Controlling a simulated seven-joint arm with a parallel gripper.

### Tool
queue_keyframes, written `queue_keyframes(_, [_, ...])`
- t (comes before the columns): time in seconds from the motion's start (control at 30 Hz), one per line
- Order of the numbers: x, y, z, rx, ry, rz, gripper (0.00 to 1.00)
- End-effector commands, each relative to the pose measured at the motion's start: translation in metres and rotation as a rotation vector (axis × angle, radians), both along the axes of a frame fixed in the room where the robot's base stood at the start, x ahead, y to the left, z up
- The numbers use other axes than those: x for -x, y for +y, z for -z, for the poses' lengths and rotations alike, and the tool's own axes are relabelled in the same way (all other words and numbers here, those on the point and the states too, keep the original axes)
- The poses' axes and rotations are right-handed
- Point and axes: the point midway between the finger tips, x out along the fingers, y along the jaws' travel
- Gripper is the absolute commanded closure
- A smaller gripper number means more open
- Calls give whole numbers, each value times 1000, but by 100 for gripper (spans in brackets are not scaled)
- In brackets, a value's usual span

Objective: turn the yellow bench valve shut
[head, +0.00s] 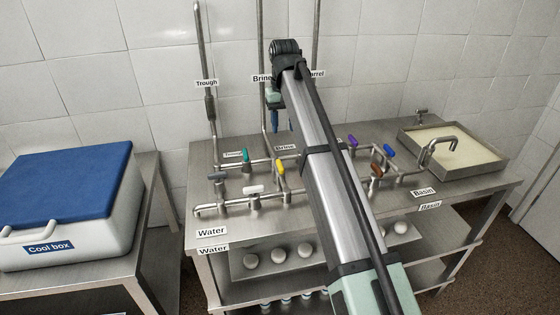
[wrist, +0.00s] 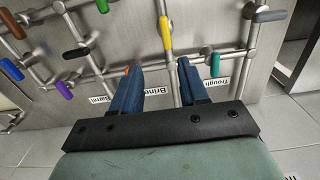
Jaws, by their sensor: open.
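The yellow valve handle (head: 280,168) is on the pipework on the steel bench, between the white handle and my arm. In the wrist view the yellow handle (wrist: 166,35) points down the picture and looks roughly in line with the pipe it sits on. My gripper (wrist: 157,66) has its two blue fingers apart with nothing between them. The handle lies beyond the fingertips, nearer the right one, and looks clear of both. In the head view my gripper (head: 281,122) is above the rear of the bench, behind the yellow handle, partly hidden by my arm.
Other handles sit close by: white (head: 253,189), grey (head: 218,176), teal (head: 246,156), purple (head: 353,143), blue (head: 389,150) and brown (head: 377,170). Upright pipes (head: 206,80) stand at the wall. A basin (head: 455,148) is at right, a cool box (head: 70,205) at left.

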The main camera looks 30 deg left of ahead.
Motion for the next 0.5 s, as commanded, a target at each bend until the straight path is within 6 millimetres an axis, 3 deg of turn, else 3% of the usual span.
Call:
queue_keyframes(0.23, [9,8,8,-1,2,-9,56])
queue_keyframes(0.5, [9,7,51,-1,2,-9,56])
